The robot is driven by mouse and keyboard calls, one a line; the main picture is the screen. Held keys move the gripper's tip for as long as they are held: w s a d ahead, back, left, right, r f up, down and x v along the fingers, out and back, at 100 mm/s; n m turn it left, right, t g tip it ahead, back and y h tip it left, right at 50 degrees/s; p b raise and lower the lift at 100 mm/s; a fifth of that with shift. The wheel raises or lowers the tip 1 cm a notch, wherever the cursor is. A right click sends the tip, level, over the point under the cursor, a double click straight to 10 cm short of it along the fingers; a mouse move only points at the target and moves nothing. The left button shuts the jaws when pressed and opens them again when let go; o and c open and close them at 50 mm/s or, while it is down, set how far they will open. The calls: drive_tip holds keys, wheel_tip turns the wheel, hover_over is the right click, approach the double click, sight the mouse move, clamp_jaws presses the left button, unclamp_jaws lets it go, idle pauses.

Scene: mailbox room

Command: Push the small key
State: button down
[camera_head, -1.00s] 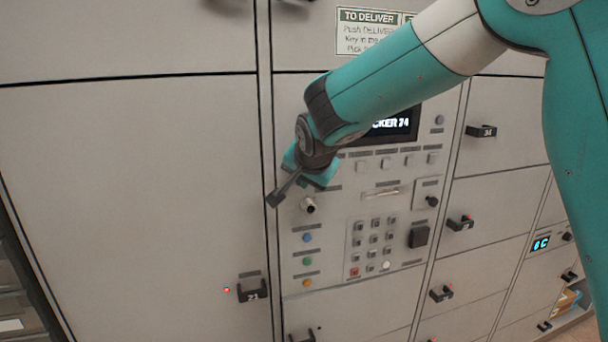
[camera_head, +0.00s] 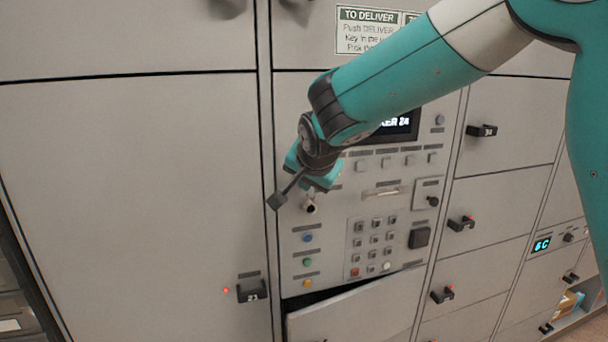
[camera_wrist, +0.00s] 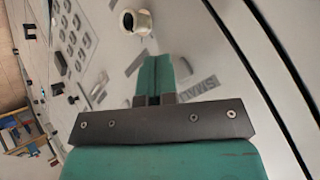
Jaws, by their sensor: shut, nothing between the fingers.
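The small key itself does not show. A label reading SMALL (camera_wrist: 196,87) is on the panel right beside my fingers in the wrist view, so the key is probably hidden behind them. My gripper (camera_wrist: 155,62) is shut and empty, its teal fingers pressed together against the grey panel view; I cannot tell whether they touch it. In the head view my wrist and gripper (camera_head: 322,183) cover the left part of the control panel (camera_head: 335,270), below the screen (camera_head: 398,126).
A round metal lock (camera_head: 310,207) is just below my gripper; it also shows in the wrist view (camera_wrist: 135,22). A row of square keys (camera_head: 385,163) and a keypad (camera_head: 374,239) are to the right. A locker door (camera_head: 355,312) below the panel stands ajar.

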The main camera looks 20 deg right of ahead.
drive_tip(key=shift+s+b, duration=1.05)
drive_tip(key=shift+s, duration=1.5)
